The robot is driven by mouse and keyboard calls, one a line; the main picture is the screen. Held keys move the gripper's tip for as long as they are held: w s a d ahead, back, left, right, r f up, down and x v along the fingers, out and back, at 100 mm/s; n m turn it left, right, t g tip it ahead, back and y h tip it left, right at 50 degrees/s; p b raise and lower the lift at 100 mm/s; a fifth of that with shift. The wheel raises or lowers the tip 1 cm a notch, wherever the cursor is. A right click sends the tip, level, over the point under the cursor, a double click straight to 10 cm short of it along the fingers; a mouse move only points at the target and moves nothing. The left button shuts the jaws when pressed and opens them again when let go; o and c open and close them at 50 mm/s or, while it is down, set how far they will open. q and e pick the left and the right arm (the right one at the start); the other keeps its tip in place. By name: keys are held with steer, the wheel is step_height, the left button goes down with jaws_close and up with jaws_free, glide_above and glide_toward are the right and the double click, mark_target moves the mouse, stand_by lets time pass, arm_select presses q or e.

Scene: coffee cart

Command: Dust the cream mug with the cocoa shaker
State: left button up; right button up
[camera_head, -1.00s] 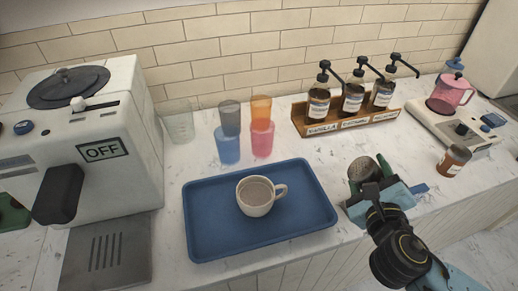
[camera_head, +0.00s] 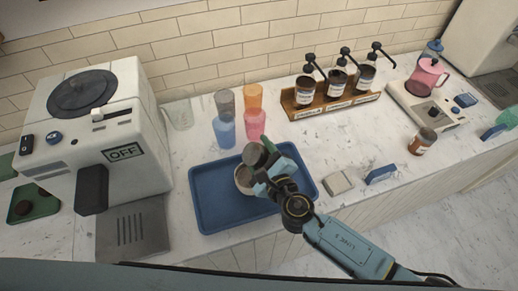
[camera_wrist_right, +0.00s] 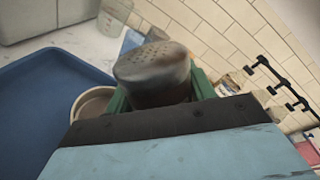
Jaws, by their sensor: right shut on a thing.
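The cream mug (camera_head: 243,181) stands on the blue tray (camera_head: 207,212) and is mostly hidden behind my right gripper in the head view. Its rim and brownish contents also show in the right wrist view (camera_wrist_right: 92,103). My right gripper (camera_head: 262,160) is shut on the cocoa shaker (camera_head: 252,153), over the right side of the mug. In the right wrist view the shaker (camera_wrist_right: 152,70) shows its perforated metal top between green finger pads, tilted in that picture. I cannot see any powder falling. My left gripper is not in view.
Blue and pink-orange stacked cups (camera_head: 255,122) stand behind the tray. The coffee machine (camera_head: 95,120) is at left. A syrup rack (camera_head: 330,105), a brown jar (camera_head: 422,141), a blue block (camera_head: 380,175) and a pale square block (camera_head: 339,183) are at right.

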steer(key=shift+w+d+r+m+b, duration=0.15)
steer(key=shift+d+r+m+b, duration=0.2)
steer(key=shift+r+m, duration=0.35)
steer(key=r+m, duration=0.1)
steer(key=d+r+m, duration=0.1)
steer(key=m+y+b, duration=0.1)
steer(key=m, duration=0.1)
steer(key=shift+w+d+r+t, duration=0.2)
steer(key=shift+w+r+t, duration=0.1)
steer(key=shift+r, duration=0.1)
steer(key=shift+w+d+r+m, duration=0.1)
steer(key=shift+d+r+m, duration=0.15)
steer(key=shift+r+m, duration=0.4)
steer(key=shift+w+d+r+m, duration=0.1)
steer(key=shift+d+r+m, duration=0.25)
steer(key=shift+m, duration=0.5)
steer(key=shift+a+r, duration=0.1)
